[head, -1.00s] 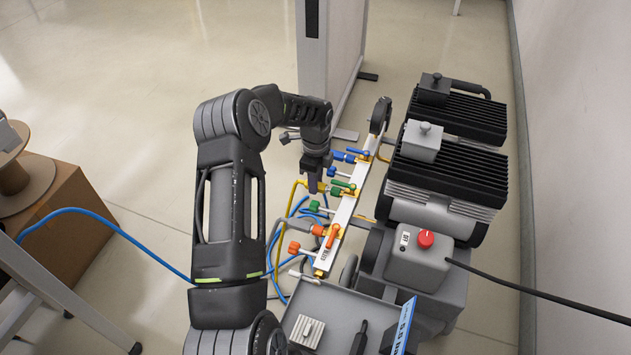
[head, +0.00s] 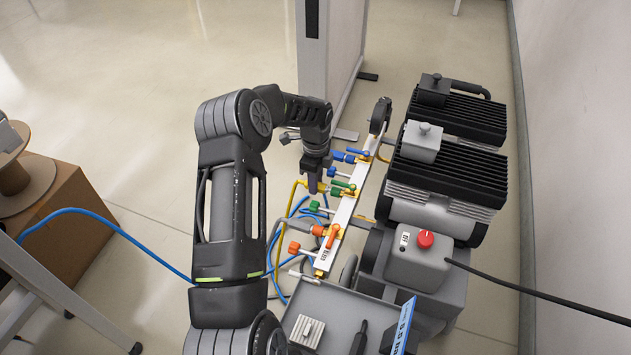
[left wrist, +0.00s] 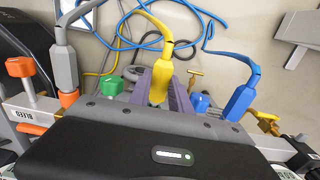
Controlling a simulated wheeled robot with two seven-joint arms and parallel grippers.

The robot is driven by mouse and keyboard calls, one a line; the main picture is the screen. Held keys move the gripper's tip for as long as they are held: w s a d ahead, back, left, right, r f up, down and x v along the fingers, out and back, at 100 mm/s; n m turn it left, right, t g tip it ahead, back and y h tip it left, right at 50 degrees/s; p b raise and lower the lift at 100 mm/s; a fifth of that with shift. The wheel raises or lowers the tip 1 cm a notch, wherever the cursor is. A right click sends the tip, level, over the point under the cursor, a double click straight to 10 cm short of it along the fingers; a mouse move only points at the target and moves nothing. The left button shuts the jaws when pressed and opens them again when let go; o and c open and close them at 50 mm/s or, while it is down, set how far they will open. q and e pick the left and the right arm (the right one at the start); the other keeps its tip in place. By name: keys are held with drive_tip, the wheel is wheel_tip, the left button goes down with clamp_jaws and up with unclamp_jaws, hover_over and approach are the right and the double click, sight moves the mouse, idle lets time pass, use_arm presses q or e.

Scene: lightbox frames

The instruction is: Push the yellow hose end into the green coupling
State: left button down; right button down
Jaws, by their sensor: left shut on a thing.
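My left gripper (head: 314,185) is shut on the yellow hose end (left wrist: 161,82), which sits between its two fingers in the left wrist view. In the head view the gripper is at the left side of the white manifold, by the green coupling (head: 337,190) with its green lever. The yellow hose (head: 291,205) runs down and left from the gripper. The hose tip and the coupling's mouth are hidden in the left wrist view by the gripper body, so I cannot tell whether they touch. My right gripper is not in view.
A blue hose end (left wrist: 242,97) and a grey hose end (left wrist: 66,70) flank the gripper on the manifold (head: 345,212). Blue hoses lie loose on the floor. Compressors (head: 446,150) stand right; a grey tray (head: 335,308) is in front.

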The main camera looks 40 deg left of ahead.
sight(320, 184)
use_arm(q)
drive_tip(key=shift+w+d, duration=0.2)
drive_tip(key=shift+d, duration=0.4)
idle(0.3)
drive_tip(key=c, duration=1.1)
unclamp_jaws()
drive_tip(key=shift+r+p, duration=0.85)
drive_tip(key=shift+r, duration=3.05)
